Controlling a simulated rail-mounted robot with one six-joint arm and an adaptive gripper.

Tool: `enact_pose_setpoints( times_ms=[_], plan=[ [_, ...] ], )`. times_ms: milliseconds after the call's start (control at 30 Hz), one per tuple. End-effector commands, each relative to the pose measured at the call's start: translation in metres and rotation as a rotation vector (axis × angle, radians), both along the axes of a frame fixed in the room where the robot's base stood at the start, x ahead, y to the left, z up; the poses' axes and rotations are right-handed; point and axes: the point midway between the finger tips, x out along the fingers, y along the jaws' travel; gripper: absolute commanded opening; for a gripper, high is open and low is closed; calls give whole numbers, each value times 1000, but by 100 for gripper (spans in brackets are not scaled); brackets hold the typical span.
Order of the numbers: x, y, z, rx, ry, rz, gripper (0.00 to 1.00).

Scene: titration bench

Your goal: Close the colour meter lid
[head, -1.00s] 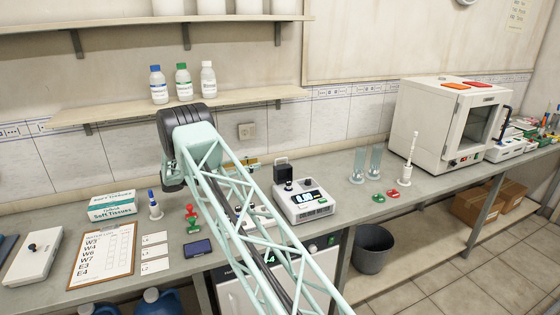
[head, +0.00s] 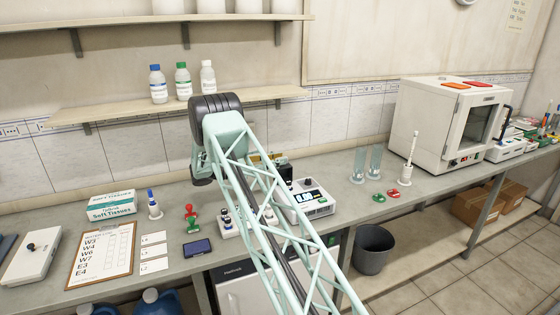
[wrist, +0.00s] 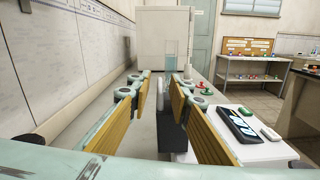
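The colour meter (head: 312,204) is a white box with a dark display and a knob, on the bench right of my arm. It also shows in the wrist view at the lower right (wrist: 255,150), display towards the right. Its dark lid (head: 286,172) stands up at the meter's left rear, partly hidden behind my arm. In the wrist view the lid (wrist: 166,127) appears nearly edge-on as a dark upright slab. My gripper (wrist: 160,90) is open, its yellow-padded fingers on either side of the lid in that view. Contact with the lid is not clear.
A rack with small dark-capped vials (head: 228,222) is beside my arm. The tiled wall (wrist: 70,60) runs close along the left in the wrist view.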

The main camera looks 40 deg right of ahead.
Motion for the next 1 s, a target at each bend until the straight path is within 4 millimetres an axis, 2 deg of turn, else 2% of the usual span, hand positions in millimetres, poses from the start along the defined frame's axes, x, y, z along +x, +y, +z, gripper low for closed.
enact_pose_setpoints(
  times_ms=[200, 500, 733, 1000],
  plan=[
    [-2, -9, 0, 0, 0, 1, 19],
    [-3, -10, 0, 0, 0, 1, 19],
    [-3, -10, 0, 0, 1, 1, 0],
    [-3, -10, 0, 0, -1, 1, 0]
  ],
)
